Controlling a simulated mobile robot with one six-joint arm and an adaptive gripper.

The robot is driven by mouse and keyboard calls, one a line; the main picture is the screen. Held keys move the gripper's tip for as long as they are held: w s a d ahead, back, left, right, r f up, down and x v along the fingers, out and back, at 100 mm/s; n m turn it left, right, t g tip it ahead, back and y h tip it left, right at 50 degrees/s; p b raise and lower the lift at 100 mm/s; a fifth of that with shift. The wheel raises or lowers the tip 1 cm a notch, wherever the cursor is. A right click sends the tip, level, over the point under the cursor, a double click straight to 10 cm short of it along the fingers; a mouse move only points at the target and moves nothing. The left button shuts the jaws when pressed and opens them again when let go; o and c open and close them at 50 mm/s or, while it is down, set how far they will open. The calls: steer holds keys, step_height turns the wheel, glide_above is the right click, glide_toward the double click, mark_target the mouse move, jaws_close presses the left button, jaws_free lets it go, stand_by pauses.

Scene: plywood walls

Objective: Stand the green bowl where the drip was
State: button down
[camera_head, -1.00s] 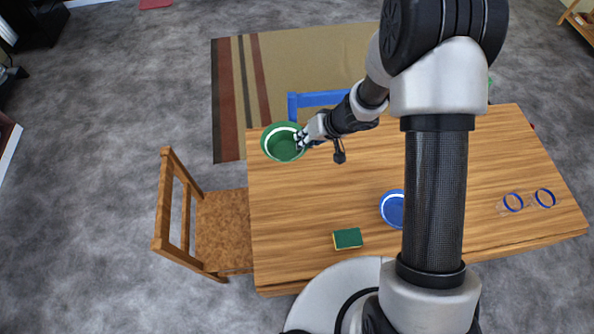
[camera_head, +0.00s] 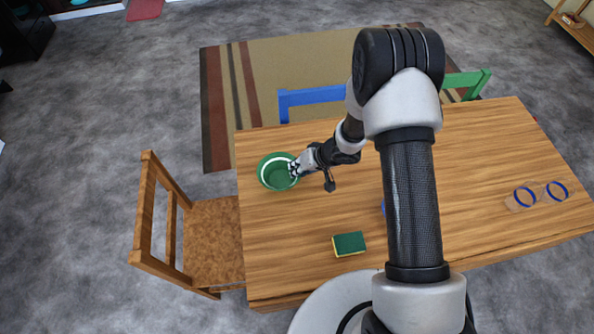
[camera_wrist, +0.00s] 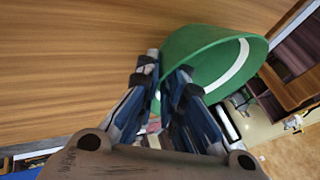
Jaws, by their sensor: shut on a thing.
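The green bowl (camera_head: 277,178) has a white band inside and is at the left side of the wooden table in the head view. My gripper (camera_head: 293,169) is shut on the right part of its rim. In the wrist view the bowl (camera_wrist: 208,62) sits between and beyond the fingertips of my gripper (camera_wrist: 165,75), with its wall pinched. I cannot tell whether the bowl's base touches the table. No drip shows on the visible tabletop.
A green and yellow sponge (camera_head: 349,244) lies near the table's front edge. A blue bowl (camera_head: 384,208) is mostly hidden behind my arm. A wooden chair (camera_head: 190,225) stands at the left. The table (camera_head: 290,225) is bare around the sponge.

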steer(key=shift+r, duration=0.1)
steer(key=c, duration=2.2)
jaws_free()
steer(key=shift+f, duration=0.2)
steer(key=o, duration=0.5)
steer(key=shift+r, duration=0.25)
steer(key=p+v, duration=0.5)
steer(key=v, duration=0.7)
